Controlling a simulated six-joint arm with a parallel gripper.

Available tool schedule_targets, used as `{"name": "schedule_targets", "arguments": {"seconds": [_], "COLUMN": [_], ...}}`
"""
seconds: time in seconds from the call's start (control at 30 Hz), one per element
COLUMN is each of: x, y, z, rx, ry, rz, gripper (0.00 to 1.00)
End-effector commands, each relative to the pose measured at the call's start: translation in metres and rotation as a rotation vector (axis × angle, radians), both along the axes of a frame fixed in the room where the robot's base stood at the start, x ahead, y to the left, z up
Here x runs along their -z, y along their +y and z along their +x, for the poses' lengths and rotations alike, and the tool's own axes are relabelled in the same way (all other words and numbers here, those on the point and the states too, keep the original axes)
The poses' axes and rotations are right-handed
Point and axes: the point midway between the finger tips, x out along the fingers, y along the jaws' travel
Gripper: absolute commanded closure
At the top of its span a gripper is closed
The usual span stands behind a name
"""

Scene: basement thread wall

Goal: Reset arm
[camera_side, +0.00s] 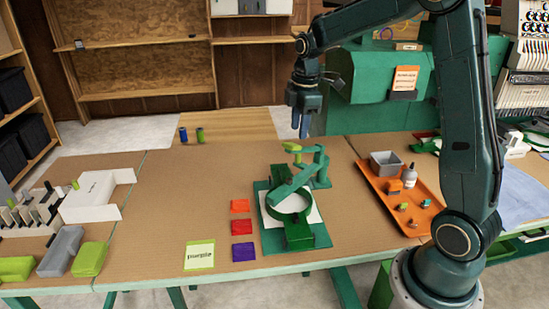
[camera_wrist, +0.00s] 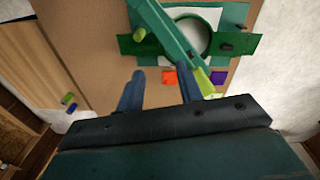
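My gripper (camera_side: 302,120) hangs fingers-down in the air above the far edge of the worktable. In the wrist view my gripper (camera_wrist: 158,92) has its two blue-grey fingers apart, with nothing between them but the cardboard-coloured tabletop far below. Below and in front of it on the table stands a green clamp fixture (camera_side: 293,205) with a ring over a white sheet; it also shows in the wrist view (camera_wrist: 180,35). The gripper touches nothing that I can see.
An orange tray (camera_side: 372,180) with a grey bin and small parts lies at right. Red, orange and purple squares (camera_side: 242,227) lie left of the fixture. Two spools (camera_side: 192,135) stand at the far edge. A white rack (camera_side: 92,195) and green blocks (camera_side: 90,258) are at left.

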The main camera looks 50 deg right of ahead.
Motion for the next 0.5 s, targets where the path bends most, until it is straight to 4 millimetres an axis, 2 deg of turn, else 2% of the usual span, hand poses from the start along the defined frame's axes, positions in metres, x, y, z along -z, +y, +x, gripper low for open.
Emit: {"name": "schedule_targets", "arguments": {"seconds": [0.2,0.5], "x": [-0.035,-0.069], "y": [0.033,0.073], "z": [-0.029,-0.078], "rx": [0.139,0.346], "ry": [-0.063,-0.155], "rz": [-0.001,0.026], "gripper": [0.64,0.64]}}
